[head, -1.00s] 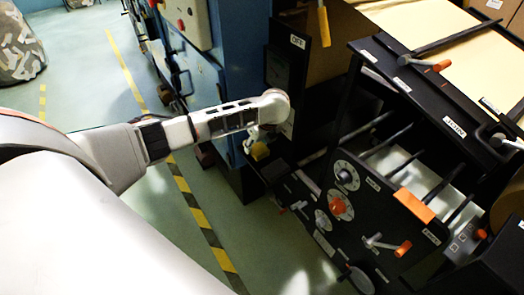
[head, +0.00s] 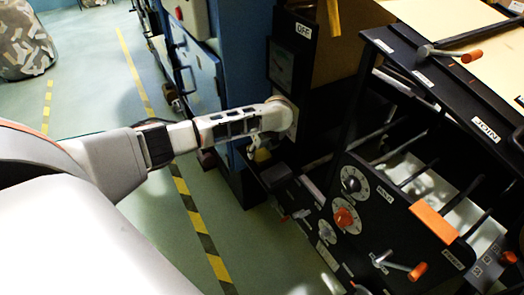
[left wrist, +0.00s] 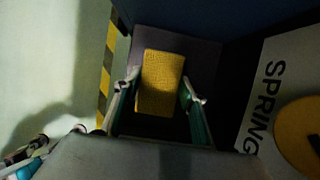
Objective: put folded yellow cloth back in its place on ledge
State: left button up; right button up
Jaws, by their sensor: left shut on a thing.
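The folded yellow cloth (left wrist: 161,80) lies between the two fingers of my left gripper (left wrist: 160,97) in the left wrist view. My left gripper is shut on it. The dark ledge (left wrist: 205,60) shows behind and around the cloth; I cannot tell whether the cloth touches it. The rest of the cloth is hidden there. My right gripper is not in view.
A blue cabinet (head: 235,60) stands behind the gripper. A black machine panel with knobs, an orange block (head: 436,222) and handles is at the right. In the left wrist view a plate marked SPRING (left wrist: 268,95) is close at the right. Striped floor tape (head: 195,215) crosses open floor.

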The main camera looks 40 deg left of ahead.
pick_arm(q)
jog(key=o, duration=1)
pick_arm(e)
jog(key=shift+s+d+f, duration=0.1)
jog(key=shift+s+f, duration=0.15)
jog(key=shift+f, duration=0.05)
